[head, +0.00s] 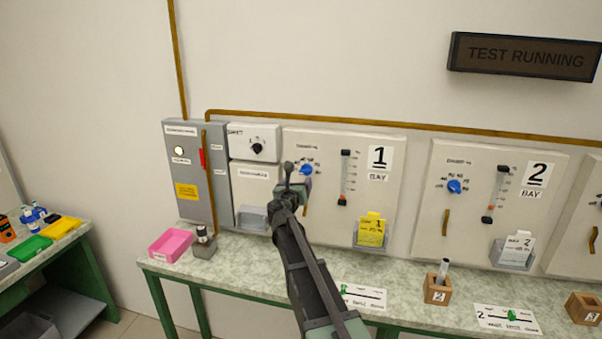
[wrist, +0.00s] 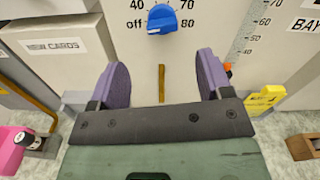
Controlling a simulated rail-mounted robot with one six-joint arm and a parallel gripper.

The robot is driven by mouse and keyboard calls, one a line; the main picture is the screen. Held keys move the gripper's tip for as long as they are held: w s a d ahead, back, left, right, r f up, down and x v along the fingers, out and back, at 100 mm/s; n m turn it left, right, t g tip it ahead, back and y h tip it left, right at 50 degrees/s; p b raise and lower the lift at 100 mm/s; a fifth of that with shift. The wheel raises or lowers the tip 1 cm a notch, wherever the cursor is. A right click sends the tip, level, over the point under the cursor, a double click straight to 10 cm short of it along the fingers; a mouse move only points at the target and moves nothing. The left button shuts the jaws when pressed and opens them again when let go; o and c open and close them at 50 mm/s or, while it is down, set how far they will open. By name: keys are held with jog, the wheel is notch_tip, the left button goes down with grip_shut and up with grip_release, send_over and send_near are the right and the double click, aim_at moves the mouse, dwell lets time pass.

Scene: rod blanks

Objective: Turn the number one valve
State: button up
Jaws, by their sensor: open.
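The bay 1 panel (head: 330,210) carries a blue dial (head: 306,170) and, below it, an upright brass-coloured bar. In the wrist view the blue dial (wrist: 162,18) is at top centre and the brass bar (wrist: 162,82) shows between my fingers, beyond them. On the bench below bay 1 lies a white plate (head: 368,299) with a small green handle (head: 344,289), partly behind my arm. I cannot tell which of these is the valve. My gripper (head: 290,172) is in front of the panel's left part; its purple fingers (wrist: 163,78) are open, with nothing held.
A yellow card stands in a grey holder (head: 357,240) at bay 1's lower right. A pink tray (head: 170,246) and a small grey block with a dark-topped item (head: 204,243) sit on the bench's left. Wooden block 2 (head: 437,290) holds a rod. The bay 2 panel (head: 470,210) is right.

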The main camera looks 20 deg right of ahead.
aim_at(304, 172)
jog(key=x, duration=1)
jog(key=shift+d, duration=0.25)
jog(key=c, duration=0.9)
